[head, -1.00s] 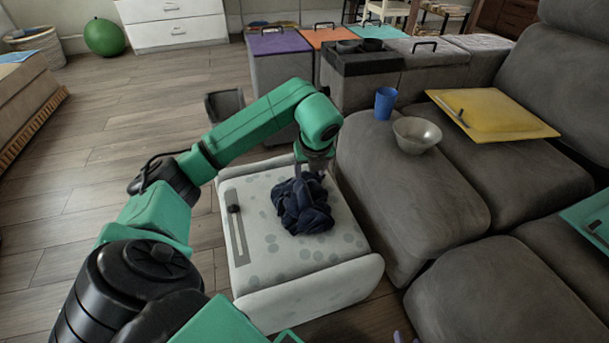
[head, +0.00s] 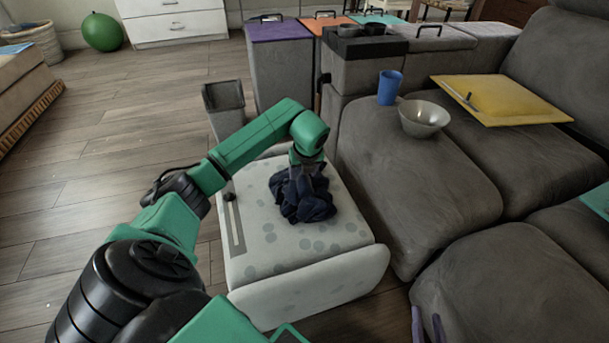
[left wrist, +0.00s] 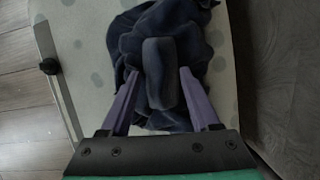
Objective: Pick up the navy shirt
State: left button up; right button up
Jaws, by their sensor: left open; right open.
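The navy shirt (head: 303,203) lies crumpled in a heap on a white, grey-spotted padded seat (head: 285,258). My left gripper (head: 305,168) points down at the shirt's upper part, and its fingertips are partly hidden against the dark cloth. In the left wrist view the purple fingers of the left gripper (left wrist: 158,75) are spread apart over the shirt (left wrist: 145,35). A dark, block-like part sits between them; I cannot tell whether it is a fold of the shirt. My right gripper (head: 427,326) is open and empty at the bottom edge, mostly out of view.
A grey sofa (head: 410,190) stands close on the right, bearing a blue cup (head: 389,87), a metal bowl (head: 423,118) and a yellow board (head: 500,98). A grey bin (head: 224,106) stands behind the seat. The wooden floor on the left is clear.

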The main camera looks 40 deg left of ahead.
pick_arm(q)
grip_shut()
dwell(1.4)
